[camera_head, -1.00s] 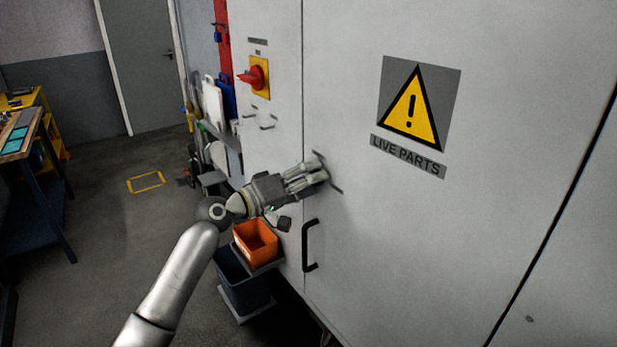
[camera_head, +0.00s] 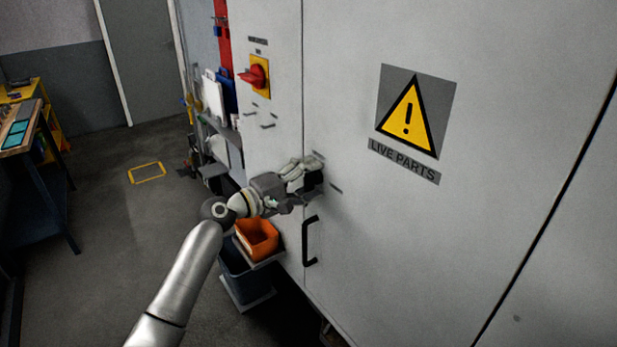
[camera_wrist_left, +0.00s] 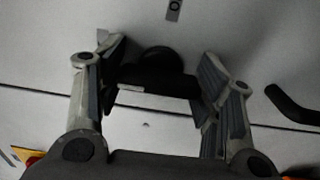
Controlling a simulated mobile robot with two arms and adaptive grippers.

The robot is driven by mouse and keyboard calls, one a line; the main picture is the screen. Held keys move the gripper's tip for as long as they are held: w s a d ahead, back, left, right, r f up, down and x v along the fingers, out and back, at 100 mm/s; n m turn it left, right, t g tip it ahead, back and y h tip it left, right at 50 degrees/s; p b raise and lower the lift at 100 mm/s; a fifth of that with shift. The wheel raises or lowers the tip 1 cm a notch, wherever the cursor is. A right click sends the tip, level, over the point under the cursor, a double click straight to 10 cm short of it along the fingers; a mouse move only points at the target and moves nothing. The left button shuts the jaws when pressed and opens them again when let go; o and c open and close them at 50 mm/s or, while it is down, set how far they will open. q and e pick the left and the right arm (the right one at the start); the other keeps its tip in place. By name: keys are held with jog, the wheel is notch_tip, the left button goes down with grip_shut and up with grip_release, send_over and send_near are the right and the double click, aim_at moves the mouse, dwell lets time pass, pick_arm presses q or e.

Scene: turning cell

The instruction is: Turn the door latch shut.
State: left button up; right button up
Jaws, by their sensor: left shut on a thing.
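The door latch is a black bar with a round hub (camera_wrist_left: 158,62) on the pale grey cabinet door (camera_head: 420,250). In the left wrist view the bar lies crosswise between my fingers, roughly along the door seam. My left gripper (camera_wrist_left: 160,78) is shut on it, a finger at each end. In the head view my left gripper (camera_head: 312,175) is at the door beside the seam, and the latch (camera_head: 314,183) shows only as a dark patch, mostly hidden by the fingers. My right gripper is not in view.
A black pull handle (camera_head: 309,242) sits just below the latch. A red rotary switch (camera_head: 254,76) is up and left. An orange bin (camera_head: 258,240) stands under my left forearm. A yellow warning sign (camera_head: 412,115) is on the door. Floor at left is open.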

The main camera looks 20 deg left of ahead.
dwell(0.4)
pick_arm(q)
jog(key=o, duration=1)
jog(key=shift+o, duration=0.2)
jog(key=v, duration=1.2)
